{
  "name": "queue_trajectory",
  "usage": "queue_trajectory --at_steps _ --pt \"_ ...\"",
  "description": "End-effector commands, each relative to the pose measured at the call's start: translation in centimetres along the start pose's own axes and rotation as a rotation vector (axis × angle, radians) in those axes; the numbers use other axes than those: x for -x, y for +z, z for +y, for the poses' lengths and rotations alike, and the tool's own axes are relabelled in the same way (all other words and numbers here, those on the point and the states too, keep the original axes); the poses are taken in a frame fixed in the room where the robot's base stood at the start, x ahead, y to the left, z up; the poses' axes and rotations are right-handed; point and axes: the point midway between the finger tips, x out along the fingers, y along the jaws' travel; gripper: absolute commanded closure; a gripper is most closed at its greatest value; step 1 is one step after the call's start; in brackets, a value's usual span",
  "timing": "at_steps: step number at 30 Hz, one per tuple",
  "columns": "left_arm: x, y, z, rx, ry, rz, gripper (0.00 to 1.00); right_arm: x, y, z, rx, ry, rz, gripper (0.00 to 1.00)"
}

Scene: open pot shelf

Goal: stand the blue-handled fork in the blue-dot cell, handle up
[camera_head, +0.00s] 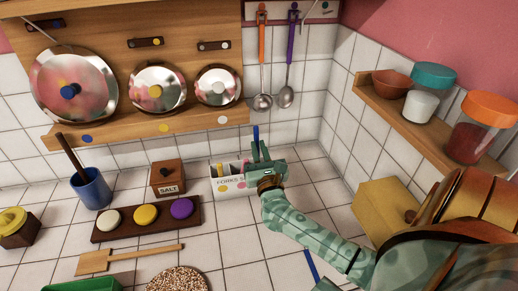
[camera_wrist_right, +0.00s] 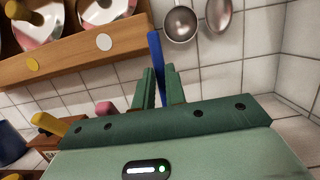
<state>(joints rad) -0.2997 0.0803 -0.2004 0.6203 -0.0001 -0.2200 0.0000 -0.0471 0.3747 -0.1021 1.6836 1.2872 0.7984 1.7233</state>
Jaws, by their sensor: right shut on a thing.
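My right gripper (camera_head: 262,152) is shut on the blue-handled fork (camera_head: 256,133), with the blue handle pointing up. In the right wrist view the blue handle (camera_wrist_right: 155,55) rises nearly upright between the fingers (camera_wrist_right: 157,90). The fork's lower part is hidden by the gripper. The white caddy marked FORKS (camera_head: 226,184) stands just left of and beneath the gripper, which hides its right side. I see coloured dots on its front, but the blue dot is hidden. I cannot tell whether the fork's tip is inside a cell. My left gripper is not in view.
A yellow handle (camera_head: 220,170) stands in the caddy. The salt box (camera_head: 167,178) is to its left. A loose blue stick-like thing (camera_head: 311,265) lies on the counter. Ladles (camera_head: 286,95) hang behind the gripper. A jar shelf (camera_head: 415,130) is at right.

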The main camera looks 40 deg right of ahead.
Motion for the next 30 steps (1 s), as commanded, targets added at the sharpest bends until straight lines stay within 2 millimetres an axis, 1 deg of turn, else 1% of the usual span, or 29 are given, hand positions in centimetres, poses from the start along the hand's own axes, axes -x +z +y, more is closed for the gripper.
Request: queue_trajectory --at_steps 1,6,14,15,17,26,29,30 --pt "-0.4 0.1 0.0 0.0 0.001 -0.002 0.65 0.1 -0.4 0.0 0.0 0.0 -0.001 1.0" --pt "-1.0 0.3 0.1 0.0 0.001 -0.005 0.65 0.2 -1.0 0.0 -0.001 0.0 -0.003 1.0" --pt "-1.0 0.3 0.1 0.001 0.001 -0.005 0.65 0.1 -0.8 0.0 -0.002 -0.001 -0.006 1.0" --pt "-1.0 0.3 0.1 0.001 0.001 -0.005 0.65 0.1 -0.8 0.0 -0.002 -0.001 -0.006 0.79" --pt "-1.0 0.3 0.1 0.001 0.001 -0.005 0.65 0.1 -0.8 0.0 -0.002 -0.001 -0.006 0.62" --pt "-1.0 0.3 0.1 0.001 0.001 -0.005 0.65 0.3 -0.9 0.0 -0.002 -0.001 -0.005 0.62" --pt "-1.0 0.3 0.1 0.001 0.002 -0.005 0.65 1.1 -1.0 0.0 -0.002 0.0 -0.004 0.62" --pt "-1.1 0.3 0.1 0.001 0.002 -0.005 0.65 1.7 -1.0 0.0 -0.002 0.0 -0.003 0.62"
